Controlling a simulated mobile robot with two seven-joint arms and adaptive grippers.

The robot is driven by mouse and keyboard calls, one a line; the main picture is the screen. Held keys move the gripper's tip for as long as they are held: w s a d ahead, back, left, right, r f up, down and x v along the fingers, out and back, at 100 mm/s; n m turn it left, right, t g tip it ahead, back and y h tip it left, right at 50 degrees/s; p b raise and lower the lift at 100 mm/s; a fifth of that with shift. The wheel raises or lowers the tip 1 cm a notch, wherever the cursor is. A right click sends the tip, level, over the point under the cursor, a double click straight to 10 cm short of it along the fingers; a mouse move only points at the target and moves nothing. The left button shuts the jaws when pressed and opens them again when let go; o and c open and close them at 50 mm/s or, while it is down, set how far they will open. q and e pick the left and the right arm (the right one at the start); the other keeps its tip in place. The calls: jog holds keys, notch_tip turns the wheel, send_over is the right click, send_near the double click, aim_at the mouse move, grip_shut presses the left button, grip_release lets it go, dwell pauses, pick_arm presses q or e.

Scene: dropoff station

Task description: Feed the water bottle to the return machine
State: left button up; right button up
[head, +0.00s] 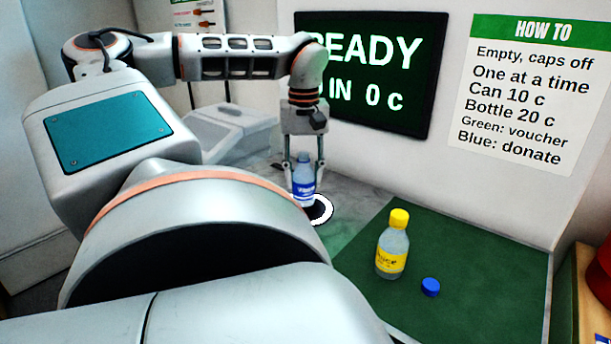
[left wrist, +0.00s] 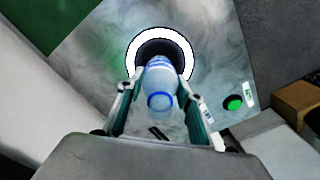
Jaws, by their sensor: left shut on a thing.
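The water bottle (head: 304,183) is clear with a blue label and no cap on its mouth. My left gripper (head: 304,168) is shut on it and holds it upright. The return machine's round opening (head: 321,209) is a dark hole with a white ring, just under the bottle. In the left wrist view the bottle (left wrist: 160,88) is between the fingers of the left gripper (left wrist: 160,100), its base end over the dark hole (left wrist: 163,45). How far it is inside, I cannot tell. My right gripper is not in view.
A yellow-capped juice bottle (head: 393,245) and a loose blue cap (head: 430,287) are on the green mat (head: 480,270). The screen (head: 372,70) reads READY and 0 c. A green button (left wrist: 233,103) is beside the opening. A how-to sign (head: 530,95) hangs right.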

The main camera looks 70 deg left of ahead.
aim_at(304, 200)
pick_arm(q)
jog(key=shift+f, duration=0.5)
jog(key=shift+r, duration=0.2)
jog(key=shift+f+p, duration=0.3)
jog(key=shift+p, duration=0.45)
dwell(1.1)
jog(key=shift+f+p, duration=0.45)
jog(key=shift+f, duration=0.35)
dwell(1.6)
jog(key=shift+f, duration=0.35)
dwell(0.5)
jog(key=shift+f+b, duration=0.55)
jog(key=shift+f, duration=1.15)
dwell(0.5)
